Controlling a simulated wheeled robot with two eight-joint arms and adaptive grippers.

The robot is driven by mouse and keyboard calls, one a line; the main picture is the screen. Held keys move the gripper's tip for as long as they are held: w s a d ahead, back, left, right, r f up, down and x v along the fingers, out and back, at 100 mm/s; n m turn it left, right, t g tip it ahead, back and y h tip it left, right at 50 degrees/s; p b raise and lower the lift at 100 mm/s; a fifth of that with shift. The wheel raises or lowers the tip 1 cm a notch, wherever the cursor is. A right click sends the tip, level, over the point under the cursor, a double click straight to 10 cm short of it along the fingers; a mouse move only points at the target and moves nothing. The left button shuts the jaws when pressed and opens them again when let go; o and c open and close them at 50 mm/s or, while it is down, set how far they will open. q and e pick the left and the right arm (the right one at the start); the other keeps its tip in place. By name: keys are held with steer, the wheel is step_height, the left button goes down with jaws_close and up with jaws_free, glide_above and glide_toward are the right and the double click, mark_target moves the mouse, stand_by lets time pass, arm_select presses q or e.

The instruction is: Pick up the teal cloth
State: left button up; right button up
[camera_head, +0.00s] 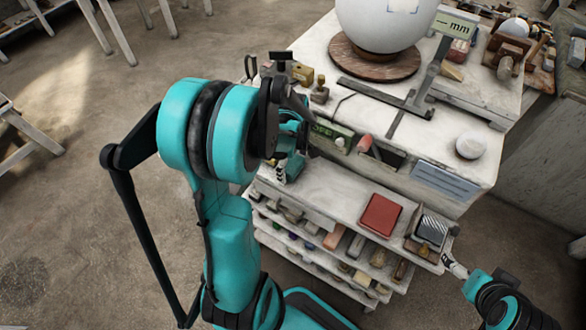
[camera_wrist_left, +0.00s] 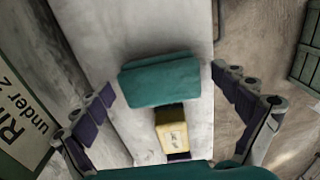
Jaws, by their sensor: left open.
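The teal cloth (camera_wrist_left: 160,80) is a folded, flat pad on a pale shelf, in the middle of the left wrist view. My left gripper (camera_wrist_left: 167,82) is open, its dark-padded fingers apart on either side of the cloth, with nothing visibly gripped. In the head view my left gripper (camera_head: 287,168) is at the left end of the bench's upper shelf, largely hidden by my own arm, and the cloth cannot be told clearly there. My right arm's end (camera_head: 456,268) shows at the lower right, by the shelf corner; its jaw state is unclear.
A yellow block (camera_wrist_left: 172,132) lies right beside the cloth. A sign (camera_wrist_left: 22,118) stands at the left. In the head view a large white sphere (camera_head: 385,22) sits on a round wooden base, a small sphere (camera_head: 470,145) on the bench top, and a red pad (camera_head: 380,215) on the shelf.

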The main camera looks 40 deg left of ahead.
mark_target(293, 164)
arm_select(q)
steer(key=c, duration=1.2)
steer(key=shift+c, duration=0.2)
steer(key=shift+r, duration=0.1)
step_height(293, 164, up, 18)
steer(key=p, duration=0.5)
